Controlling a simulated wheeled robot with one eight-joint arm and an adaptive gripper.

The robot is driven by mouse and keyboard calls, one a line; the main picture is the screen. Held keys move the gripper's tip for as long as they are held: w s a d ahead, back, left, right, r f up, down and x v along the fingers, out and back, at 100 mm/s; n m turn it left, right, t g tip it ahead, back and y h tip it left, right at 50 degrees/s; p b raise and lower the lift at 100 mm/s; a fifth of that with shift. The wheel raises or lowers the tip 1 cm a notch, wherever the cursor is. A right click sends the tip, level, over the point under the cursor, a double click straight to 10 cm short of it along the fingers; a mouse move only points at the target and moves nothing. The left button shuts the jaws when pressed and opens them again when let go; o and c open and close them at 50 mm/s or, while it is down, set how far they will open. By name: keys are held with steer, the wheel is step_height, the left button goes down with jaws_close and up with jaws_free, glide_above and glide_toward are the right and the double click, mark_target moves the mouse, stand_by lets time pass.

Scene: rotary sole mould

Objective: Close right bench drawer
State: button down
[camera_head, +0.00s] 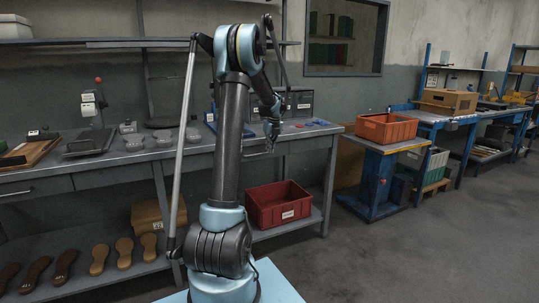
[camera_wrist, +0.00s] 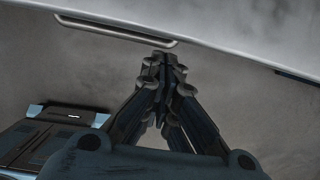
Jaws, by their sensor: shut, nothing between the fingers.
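The grey workbench (camera_head: 110,158) runs along the left wall, with drawer fronts under its top. The right bench drawer (camera_head: 255,151) is partly behind my arm in the head view, and I cannot tell how far it stands open. My gripper (camera_head: 271,143) is in front of the bench's right part, pointing down. In the wrist view my gripper (camera_wrist: 164,62) is shut and empty. A bar handle (camera_wrist: 115,29) on a light grey front lies just beyond its fingertips, up and to the left. I cannot tell whether they touch.
A red crate (camera_head: 278,204) sits on the lower shelf, with shoe soles (camera_head: 98,259) to the left. The floor (camera_head: 430,250) at the right is clear.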

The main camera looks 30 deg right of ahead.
steer(key=v, duration=0.9)
steer(key=s+a+r+n, duration=0.1)
steer(key=s+a+n, duration=0.4)
steer(key=a, duration=0.6)
steer(key=s+a+n, duration=0.3)
steer(key=a+n, duration=0.3)
steer(key=a, duration=0.4)
steer(key=s+a+r+n, duration=0.1)
steer(key=s+a+n, duration=0.45)
steer(key=a, duration=0.55)
steer(key=s+a+f+n, duration=0.8)
steer(key=s+n, duration=0.2)
steer(key=s, duration=0.1)
steer(key=s+a+f+n, duration=0.7)
steer(key=s+f+n, duration=0.1)
steer(key=s+n, duration=0.2)
steer(key=shift+s+a+f+g, duration=0.3)
steer(key=shift+s+a, duration=0.1)
steer(key=shift+s, duration=0.45)
steer(key=shift+n, duration=0.25)
